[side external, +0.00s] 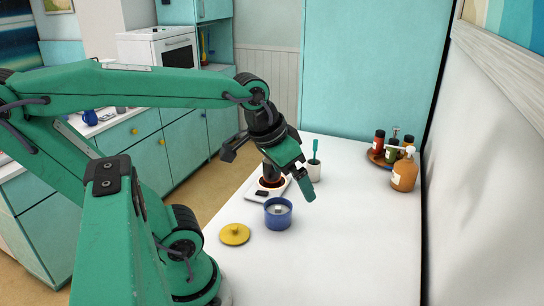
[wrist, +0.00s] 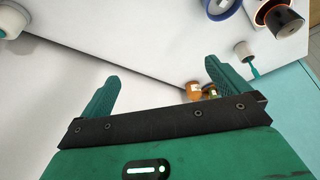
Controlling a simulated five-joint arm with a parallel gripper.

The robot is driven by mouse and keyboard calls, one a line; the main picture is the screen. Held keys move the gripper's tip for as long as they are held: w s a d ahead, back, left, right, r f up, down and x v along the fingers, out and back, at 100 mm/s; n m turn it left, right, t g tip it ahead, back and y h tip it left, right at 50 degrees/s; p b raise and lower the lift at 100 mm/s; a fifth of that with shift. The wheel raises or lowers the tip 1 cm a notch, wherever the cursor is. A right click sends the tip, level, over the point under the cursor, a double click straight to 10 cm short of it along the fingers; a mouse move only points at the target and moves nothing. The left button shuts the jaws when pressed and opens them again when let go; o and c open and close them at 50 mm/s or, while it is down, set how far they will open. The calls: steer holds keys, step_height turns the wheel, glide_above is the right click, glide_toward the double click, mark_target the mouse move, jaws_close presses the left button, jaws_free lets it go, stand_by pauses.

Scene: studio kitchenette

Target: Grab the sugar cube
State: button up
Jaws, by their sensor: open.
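A small pale cube (side external: 278,209), which looks like the sugar cube, lies inside the blue pot (side external: 277,219) on the white counter. My gripper (side external: 308,192) is above the counter, to the upper right of the pot in the side view and apart from it. In the wrist view its two green fingers (wrist: 162,72) are spread with nothing between them. A blue-rimmed round object (wrist: 221,8), perhaps the pot, is cut off at the wrist view's top edge; no cube is clear there.
A yellow lid (side external: 235,234) lies left of the pot. Behind it, a white tray (side external: 253,194) holds dark items, partly hidden by my wrist. A white cup (side external: 315,173) holds a teal-handled tool. Bottles (side external: 404,172) stand back right. The counter's front right is clear.

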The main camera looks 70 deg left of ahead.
steer(key=shift+s+d+f+m+t, duration=0.1)
steer(key=shift+s+d+m+t, duration=0.1)
steer(key=shift+s+d+m, duration=0.25)
steer(key=shift+s+d+f+m+t, duration=0.1)
steer(key=shift+s+d+m+t, duration=0.1)
steer(key=shift+d, duration=0.3)
steer(key=c, duration=1.3)
steer(key=shift+w+a, duration=0.1)
steer(key=m+g, duration=0.5)
steer(key=g, duration=0.1)
glide_above(279, 207)
step_height(279, 207, down, 13)
steer(key=shift+a+r, duration=0.1)
steer(key=shift+r, duration=0.1)
steer(key=shift+f, duration=0.1)
steer(key=shift+f, duration=1.25)
